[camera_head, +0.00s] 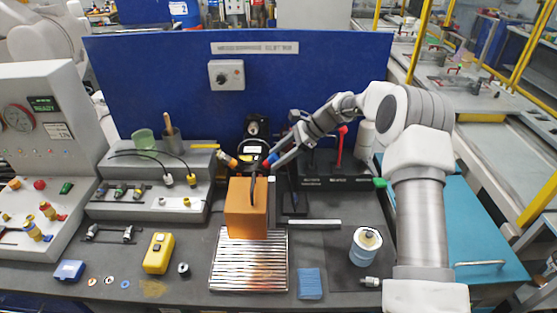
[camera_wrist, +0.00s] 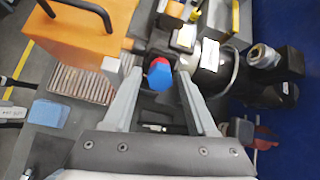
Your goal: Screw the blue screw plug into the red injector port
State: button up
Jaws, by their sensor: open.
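The blue screw plug (camera_wrist: 159,78) shows in the wrist view between my gripper's fingertips, with red of the injector port (camera_wrist: 159,61) right at its far edge. I cannot tell how deep the plug sits in the port. In the head view the blue plug (camera_head: 272,160) and the red port (camera_head: 265,164) are small, just behind the orange box's top. My gripper (camera_wrist: 160,84) is open, one finger on each side of the plug, with gaps visible. In the head view my gripper (camera_head: 277,160) reaches in from the right and partly hides the plug.
An orange box with a black handle (camera_head: 246,212) stands close to my gripper's left, above a ribbed metal grate (camera_head: 232,264). A dark motor-like unit (camera_wrist: 222,68) is to the right in the wrist view. A blue panel (camera_head: 160,75) closes off the back. A white-blue can (camera_head: 366,246) stands front right.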

jog(key=shift+f+n+b, duration=0.15)
jog(key=shift+n+b, duration=2.35)
jog(key=shift+n, duration=0.3)
jog(key=n+b, duration=0.2)
jog(key=n, duration=0.1)
jog(key=shift+n+b, duration=0.4)
jog(key=shift+b, duration=0.1)
jog(key=shift+n+b, duration=0.75)
jog(key=shift+n, duration=0.05)
jog(key=n+b, duration=0.4)
jog(key=n, duration=0.1)
jog(key=shift+n, duration=0.4)
jog(key=n+b, duration=0.2)
jog(key=n, duration=0.1)
jog(key=shift+n, duration=0.9)
